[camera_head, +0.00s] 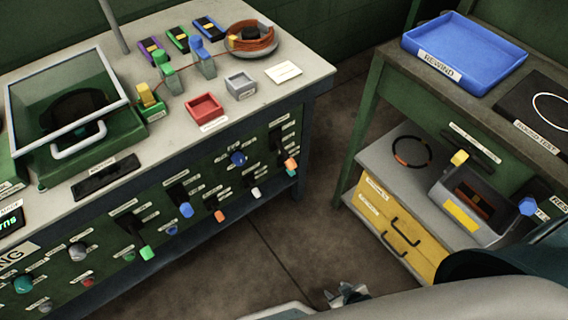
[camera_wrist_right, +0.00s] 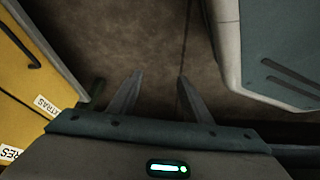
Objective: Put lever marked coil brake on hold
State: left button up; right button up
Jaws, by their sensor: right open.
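The green front panel (camera_head: 200,185) of the left bench carries several levers with coloured knobs. They include a green knob (camera_head: 147,253), a blue knob (camera_head: 186,210), an orange knob (camera_head: 219,216), a white knob (camera_head: 256,193) and an orange-red knob (camera_head: 291,165). Small white labels sit beside them, too small to read, so I cannot tell which lever is marked coil brake. My right gripper (camera_head: 347,294) is low over the floor at the bottom of the head view, apart from the panel. In the right wrist view its fingers (camera_wrist_right: 157,78) are open and empty. My left gripper is not in view.
A green machine with a clear lid (camera_head: 68,95), a red bin (camera_head: 205,107) and a coil dish (camera_head: 251,39) are on the bench top. At right, a shelf holds a blue REWIND tray (camera_head: 464,52) and yellow drawers (camera_head: 393,229). Brown floor lies clear between.

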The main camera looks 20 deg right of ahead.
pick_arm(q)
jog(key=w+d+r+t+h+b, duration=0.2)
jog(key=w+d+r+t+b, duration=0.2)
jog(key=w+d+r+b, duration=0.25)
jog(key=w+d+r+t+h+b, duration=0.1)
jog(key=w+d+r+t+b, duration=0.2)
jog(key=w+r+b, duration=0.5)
pick_arm(e)
jog(key=w+r+t+y, duration=0.1)
jog(key=w+r+t, duration=0.2)
jog(key=w+r, duration=0.55)
jog(key=w+r+t, duration=0.3)
jog(key=w+t, duration=0.1)
jog(key=w, duration=1)
pick_arm(q)
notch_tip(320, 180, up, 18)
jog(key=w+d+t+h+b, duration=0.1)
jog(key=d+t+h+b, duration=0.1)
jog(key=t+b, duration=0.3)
jog(key=b, duration=0.4)
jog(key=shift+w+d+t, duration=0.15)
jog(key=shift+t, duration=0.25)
pick_arm(e)
jog(key=w+a+r+n+t+y, duration=0.2)
jog(key=r+t, duration=0.3)
jog(key=r, duration=1.3)
jog(key=shift+w+a+r+y, duration=0.2)
jog(key=shift+w+a+y, duration=0.3)
jog(key=shift+w, duration=0.2)
